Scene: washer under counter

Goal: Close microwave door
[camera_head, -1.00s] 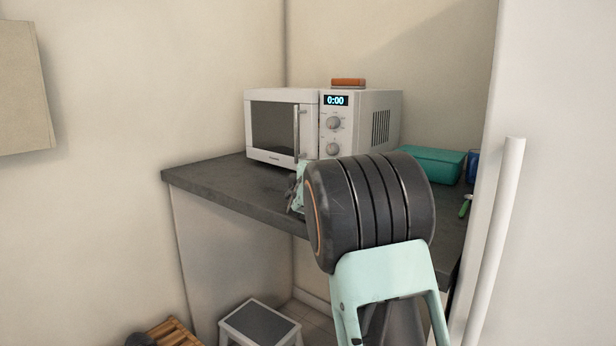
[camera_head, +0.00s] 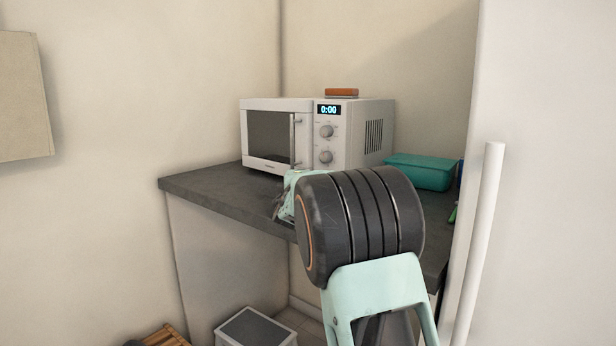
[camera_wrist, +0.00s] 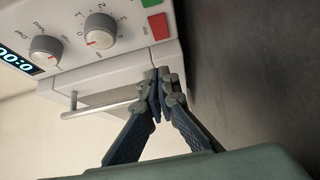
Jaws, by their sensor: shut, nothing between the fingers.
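The white microwave (camera_head: 360,140) stands on the dark counter. Its door (camera_head: 270,137), with a dark window and a vertical bar handle (camera_head: 296,140), looks flush or nearly flush with the control panel; I cannot tell whether it is fully shut. The handle also shows in the wrist view (camera_wrist: 95,108). My gripper (camera_wrist: 163,80) is shut and empty, its fingertips close to the lower corner of the microwave front, by the door's edge. Contact cannot be made out. In the head view my gripper (camera_head: 281,205) is low in front of the microwave, partly hidden by my arm.
The counter (camera_head: 205,187) has bare room left of my gripper. A teal box (camera_head: 422,171) sits right of the microwave, and an orange-brown block (camera_head: 341,92) lies on top. A white vertical handle (camera_head: 480,230) stands close at the right. A stool (camera_head: 255,328) is below.

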